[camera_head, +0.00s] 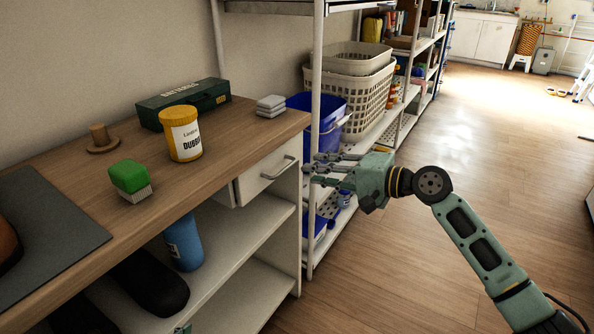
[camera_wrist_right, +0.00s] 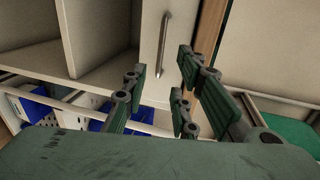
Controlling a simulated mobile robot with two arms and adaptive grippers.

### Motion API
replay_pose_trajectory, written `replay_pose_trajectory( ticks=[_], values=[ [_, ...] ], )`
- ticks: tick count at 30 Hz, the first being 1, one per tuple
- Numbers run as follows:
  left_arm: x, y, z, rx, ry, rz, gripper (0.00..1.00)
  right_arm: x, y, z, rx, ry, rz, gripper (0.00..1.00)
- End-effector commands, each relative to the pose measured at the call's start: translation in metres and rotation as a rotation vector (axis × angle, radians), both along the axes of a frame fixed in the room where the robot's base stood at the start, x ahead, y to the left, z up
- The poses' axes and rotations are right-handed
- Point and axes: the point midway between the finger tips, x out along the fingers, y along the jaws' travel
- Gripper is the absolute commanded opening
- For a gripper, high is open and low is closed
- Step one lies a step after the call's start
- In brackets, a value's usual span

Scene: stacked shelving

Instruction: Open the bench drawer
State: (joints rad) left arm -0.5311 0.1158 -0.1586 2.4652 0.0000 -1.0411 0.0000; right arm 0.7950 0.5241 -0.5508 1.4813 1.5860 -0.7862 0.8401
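The bench drawer (camera_head: 260,182) has a white front under the right end of the wooden bench top and looks shut. Its metal bar handle (camera_head: 278,168) is bare; in the right wrist view the handle (camera_wrist_right: 163,45) lies beyond the fingertips. My right gripper (camera_head: 318,168) is just right of the drawer front, fingers pointing at it. Its fingers are spread apart and empty, with a gap between them in the wrist view (camera_wrist_right: 158,88). They appear apart from the handle. A small teal piece at the head view's bottom edge may be my left gripper; its fingers are hidden.
The bench top (camera_head: 225,165) holds a yellow tub (camera_head: 181,135), green brush (camera_head: 130,178), green metal box (camera_head: 185,103) and grey stack (camera_head: 270,105). A shelf rack with a blue bin (camera_head: 325,115) and baskets (camera_head: 350,95) stands beside the drawer. Floor (camera_head: 460,150) on the right is clear.

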Motion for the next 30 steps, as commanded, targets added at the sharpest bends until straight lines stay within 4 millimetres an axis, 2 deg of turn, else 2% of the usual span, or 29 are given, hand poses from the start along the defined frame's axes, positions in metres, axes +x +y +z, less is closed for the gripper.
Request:
replay_pose_trajectory(
  ticks=[9,15,21,27,30],
  values=[
    [0.032,-0.014,0.035,-0.051,-0.220,-0.016,0.69,0.026,0.039,-0.011,0.001,-0.001,-0.001,0.26],
    [0.045,-0.020,0.057,-0.078,-0.335,-0.024,0.69,0.037,0.055,-0.015,0.000,0.000,-0.001,0.26],
    [0.048,-0.022,0.065,-0.087,-0.374,-0.026,0.69,0.040,0.059,-0.016,-0.001,0.000,-0.003,0.26],
    [0.048,-0.022,0.066,-0.087,-0.374,-0.026,0.69,0.040,0.059,-0.016,-0.002,-0.001,-0.003,0.26],
    [0.048,-0.022,0.066,-0.087,-0.374,-0.026,0.69,0.040,0.059,-0.016,-0.002,-0.001,-0.003,0.17]
  ],
)
